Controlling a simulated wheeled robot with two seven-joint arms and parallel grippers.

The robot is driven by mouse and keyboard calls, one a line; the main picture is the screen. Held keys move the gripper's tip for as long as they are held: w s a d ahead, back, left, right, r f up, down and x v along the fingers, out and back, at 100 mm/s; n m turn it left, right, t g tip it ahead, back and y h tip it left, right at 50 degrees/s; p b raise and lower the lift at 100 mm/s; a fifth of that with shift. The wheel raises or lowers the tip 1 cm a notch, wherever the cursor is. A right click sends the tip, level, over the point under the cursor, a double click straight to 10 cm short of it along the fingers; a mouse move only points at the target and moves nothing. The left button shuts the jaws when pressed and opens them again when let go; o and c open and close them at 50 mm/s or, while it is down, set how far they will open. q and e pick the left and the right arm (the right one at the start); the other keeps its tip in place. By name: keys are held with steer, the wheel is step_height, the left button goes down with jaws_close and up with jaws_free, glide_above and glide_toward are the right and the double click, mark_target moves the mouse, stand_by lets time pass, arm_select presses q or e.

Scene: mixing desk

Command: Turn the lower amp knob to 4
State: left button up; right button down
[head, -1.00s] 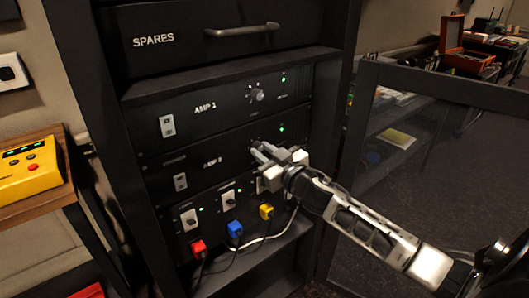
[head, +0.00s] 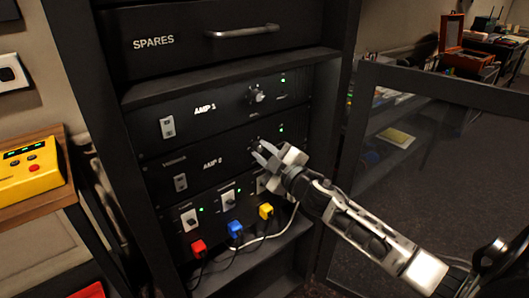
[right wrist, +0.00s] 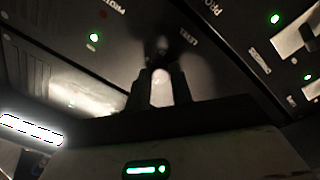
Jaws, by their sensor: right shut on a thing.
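The lower amp, labelled AMP 2 (head: 212,162), is a black panel in the rack with a green light at its right. My right gripper (head: 262,153) is at the right part of this panel, shut on the lower amp's knob. The gripper mostly covers the knob in the head view. In the right wrist view the gripper's fingers (right wrist: 163,84) reach up to the dark knob (right wrist: 160,48), beside a LEVEL label. The knob's scale and pointer cannot be read. My left gripper is not in view.
The AMP 1 knob (head: 256,95) is just above. Switches and red, blue and yellow plugs (head: 235,229) with cables are below. An open glass door (head: 430,170) stands right of the rack, behind my right arm. A yellow device (head: 28,172) is at the left.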

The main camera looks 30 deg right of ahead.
steer(key=shift+n, duration=2)
steer(key=c, duration=1.2)
jaws_free()
steer(key=shift+c, duration=0.2)
steer(key=shift+s, duration=0.1)
steer(key=s+b, duration=0.1)
steer(key=s, duration=1.4)
steer(key=shift+s+d+f, duration=0.35)
steer(key=shift+d, duration=0.1)
